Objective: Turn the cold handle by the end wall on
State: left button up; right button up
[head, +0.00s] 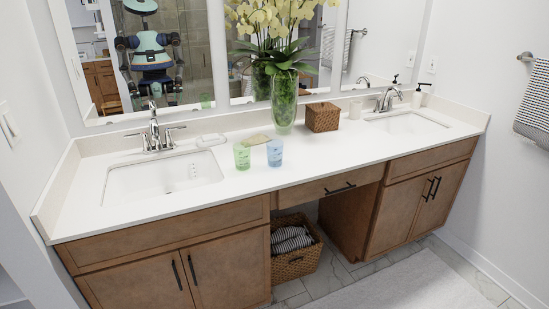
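The left faucet (154,128) is chrome, with a tall spout and two lever handles. Its left handle (137,136) points toward the left wall and its right handle (175,131) points right. The right faucet (388,98) is near the right wall, smaller in view, and its handles are hard to make out. No hot or cold marking is readable, and no running water is visible at either faucet. Neither of my grippers shows directly. My body is reflected in the left mirror, where the gripper state is too small to tell.
A white counter (306,158) holds a left sink (150,185), a right sink (408,123), green cup (242,156), blue cup (275,153), vase (284,105), woven box (322,117) and soap dispenser (418,98). A basket (293,263) stands below. The rug (405,285) lies in front.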

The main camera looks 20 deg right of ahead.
aim_at(167, 130)
jog(key=i+l, duration=0.15)
jog(key=l, duration=0.2)
jog(key=i+l+u, duration=0.2)
jog(key=l, duration=0.2)
jog(key=i+l+u, duration=0.15)
jog(key=l, duration=0.25)
jog(key=k, duration=0.05)
